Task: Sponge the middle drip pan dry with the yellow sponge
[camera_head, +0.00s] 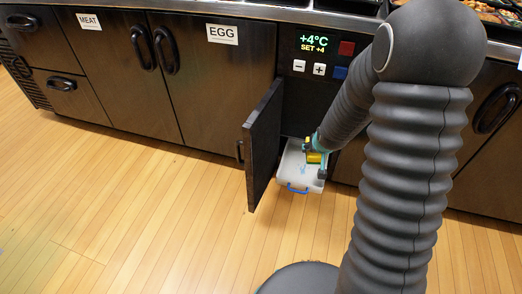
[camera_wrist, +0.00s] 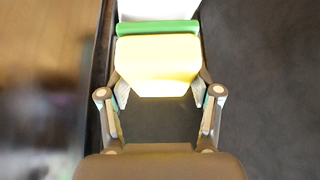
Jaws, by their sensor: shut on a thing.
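The yellow sponge (camera_wrist: 158,62) with a green layer (camera_wrist: 157,28) is between my gripper's fingers in the wrist view. My gripper (camera_wrist: 160,92) is shut on it. In the head view, my gripper (camera_head: 314,152) holds the sponge (camera_head: 314,158) over or in the white drip pan (camera_head: 297,186). I cannot tell whether the sponge touches the pan's bottom. Small light-blue patches (camera_head: 303,169) show inside the pan. The pan has a blue handle at its front and sits low in front of the open compartment. My arm hides part of the pan's right side.
An open dark door (camera_head: 262,145) stands just left of the pan. A control panel (camera_head: 317,50) reading +4°C is above. Dark cabinets (camera_head: 210,85) labelled MEAT and EGG line the left. The wooden floor (camera_head: 140,220) in front is clear.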

